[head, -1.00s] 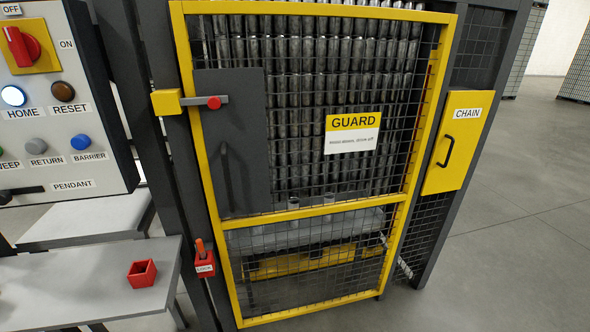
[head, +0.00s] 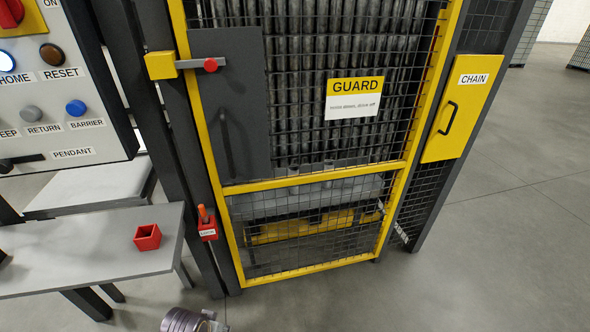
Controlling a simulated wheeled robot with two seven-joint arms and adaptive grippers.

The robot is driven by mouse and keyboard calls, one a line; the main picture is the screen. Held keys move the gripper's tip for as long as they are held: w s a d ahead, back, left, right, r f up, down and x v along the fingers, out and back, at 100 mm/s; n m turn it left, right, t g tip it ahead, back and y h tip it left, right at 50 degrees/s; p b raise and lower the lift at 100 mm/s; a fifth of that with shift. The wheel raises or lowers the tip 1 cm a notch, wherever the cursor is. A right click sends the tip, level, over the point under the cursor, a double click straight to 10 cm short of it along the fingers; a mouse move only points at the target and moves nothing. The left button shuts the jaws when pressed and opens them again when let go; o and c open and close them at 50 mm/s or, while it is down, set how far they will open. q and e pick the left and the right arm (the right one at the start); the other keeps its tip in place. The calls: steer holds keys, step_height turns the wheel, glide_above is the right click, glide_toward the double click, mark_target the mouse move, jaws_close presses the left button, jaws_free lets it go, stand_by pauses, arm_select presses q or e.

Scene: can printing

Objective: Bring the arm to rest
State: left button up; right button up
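Only a ribbed grey part, which looks like one of my arm links, shows at the bottom edge of the head view, left of centre. I cannot tell which arm it belongs to. No gripper fingers are in view, and neither is anything they might hold. The arm part is apart from the guard door (head: 232,188) and stands in front of the floor.
A control panel (head: 100,100) stands at the left, above a grey table (head: 80,265) with a red open box (head: 147,237). A red lock holder (head: 207,229) hangs by the closed guard door. A yellow chain cover (head: 462,110) is at the right. Floor (head: 460,280) is clear there.

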arm_select(q)
steer(key=s+a+f, duration=0.2)
steer(key=s+f, duration=0.1)
steer(key=f, duration=1)
steer(key=s+a+f, duration=0.1)
steer(key=s+f, duration=0.1)
steer(key=f, duration=1.2)
steer(key=s+a+f+g, duration=0.1)
steer(key=s+a+f, duration=0.2)
steer(key=s+f, duration=0.4)
steer(key=s+a+f+y+p, duration=0.1)
steer(key=s+a+f, duration=0.3)
steer(key=s+f, duration=0.4)
steer(key=s, duration=0.4)
steer(key=shift+a+m+g, duration=0.2)
steer(key=shift+m+g, duration=0.1)
steer(key=shift+g, duration=0.1)
arm_select(e)
steer(key=shift+s+d+r, duration=0.35)
steer(key=shift+s+r, duration=0.1)
steer(key=shift+r, duration=0.05)
arm_select(q)
steer(key=shift+s, duration=0.1)
arm_select(e)
steer(key=shift+d, duration=0.1)
steer(key=shift+a, duration=0.2)
steer(key=shift+a, duration=0.4)
